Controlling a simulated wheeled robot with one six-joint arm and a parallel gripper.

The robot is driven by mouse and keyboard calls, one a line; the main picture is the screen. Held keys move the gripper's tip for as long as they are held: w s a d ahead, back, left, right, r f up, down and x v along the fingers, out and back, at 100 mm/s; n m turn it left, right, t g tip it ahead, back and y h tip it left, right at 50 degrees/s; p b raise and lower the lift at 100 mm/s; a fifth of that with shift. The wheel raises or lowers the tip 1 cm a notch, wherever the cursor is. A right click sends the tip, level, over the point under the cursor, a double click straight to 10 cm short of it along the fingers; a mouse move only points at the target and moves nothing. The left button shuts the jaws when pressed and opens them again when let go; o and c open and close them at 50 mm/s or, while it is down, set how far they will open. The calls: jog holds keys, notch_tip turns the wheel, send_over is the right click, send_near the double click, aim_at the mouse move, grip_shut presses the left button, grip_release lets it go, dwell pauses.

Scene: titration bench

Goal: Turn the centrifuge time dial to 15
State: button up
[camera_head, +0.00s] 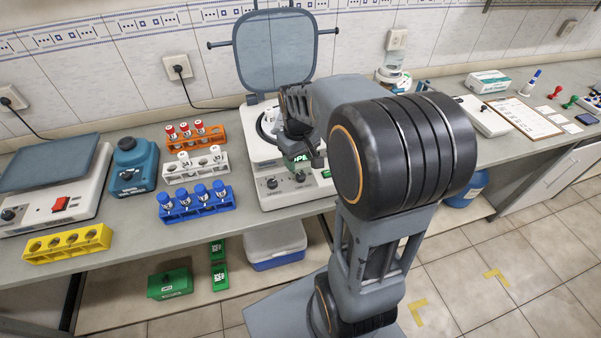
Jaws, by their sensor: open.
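The white centrifuge (266,158) stands on the bench at the picture's middle, with its tinted lid (273,52) raised. Its front panel has a green lit display (300,159), partly covered, with letters that look like "OPE". A dark dial (272,183) sits at the panel's left and another dark knob (300,176) right of it. Which one is the time dial, and its setting, are too small to read. My gripper (304,157) is open and empty, just above the panel in this view. My arm hides the centrifuge's right side. Contact with a dial cannot be told.
Orange (220,137), white (180,177) and blue (190,214) tube racks stand left of the centrifuge. A blue device (130,170) and a yellow rack (67,244) are farther left. A clipboard (522,118) lies on the right bench.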

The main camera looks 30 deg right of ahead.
aim_at(301, 175)
jog(key=shift+d+f, duration=0.1)
jog(key=shift+f, duration=3)
jog(key=shift+d, duration=0.1)
jog(key=c, duration=0.9)
jog(key=shift+m, duration=0.3)
jog(key=m, duration=0.3)
jog(key=shift+m, duration=0.4)
jog(key=shift+m+b, duration=0.3)
jog(key=shift+m, duration=1.9)
